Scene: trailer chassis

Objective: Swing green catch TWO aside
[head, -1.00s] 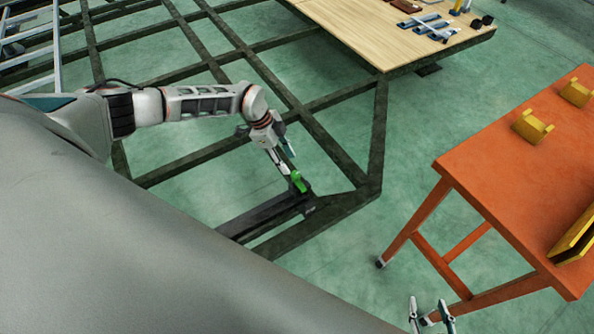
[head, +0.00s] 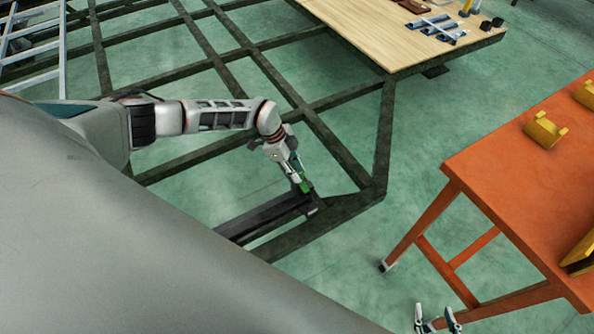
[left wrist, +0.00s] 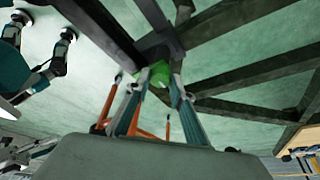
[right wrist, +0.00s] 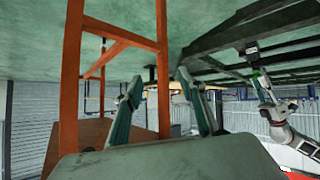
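A green catch (head: 306,187) sits at the end of a dark bar on the chassis frame, near its front corner. No number is readable on it. My left gripper (head: 297,175) reaches down to it, and its fingers hide the catch's upper part. In the left wrist view, the green catch (left wrist: 159,71) fills the narrow gap between the fingertips, which appear closed on its sides. My right gripper (head: 437,317) is at the bottom edge of the head view, away from the catch. In the right wrist view its fingers (right wrist: 158,76) are apart and empty.
Dark chassis beams (head: 350,157) surround the left gripper, with open floor between them. An orange table (head: 520,170) with yellow brackets (head: 545,130) stands at the right, its legs near my right gripper. A wooden deck (head: 400,45) with tools lies at the back.

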